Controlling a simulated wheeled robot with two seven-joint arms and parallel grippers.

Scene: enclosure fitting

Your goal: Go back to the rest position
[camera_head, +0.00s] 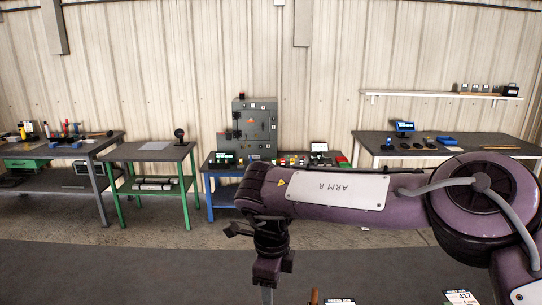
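My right arm, marked "ARM R", reaches in from the right edge across the front of the view, bent with its end pointing down. The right gripper (268,288) hangs near the bottom middle, partly cut off by the frame edge. I cannot make out its fingers or anything in it. My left gripper is not in view. A grey enclosure (255,125) with several fittings on its front stands upright on a blue-legged bench (212,190), well beyond the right arm.
A green-legged table (148,152) and a tool-covered grey bench (100,145) stand at left. A dark-topped bench (480,147) stands at right below a white wall shelf (440,95). Labelled items (460,297) show at the bottom edge.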

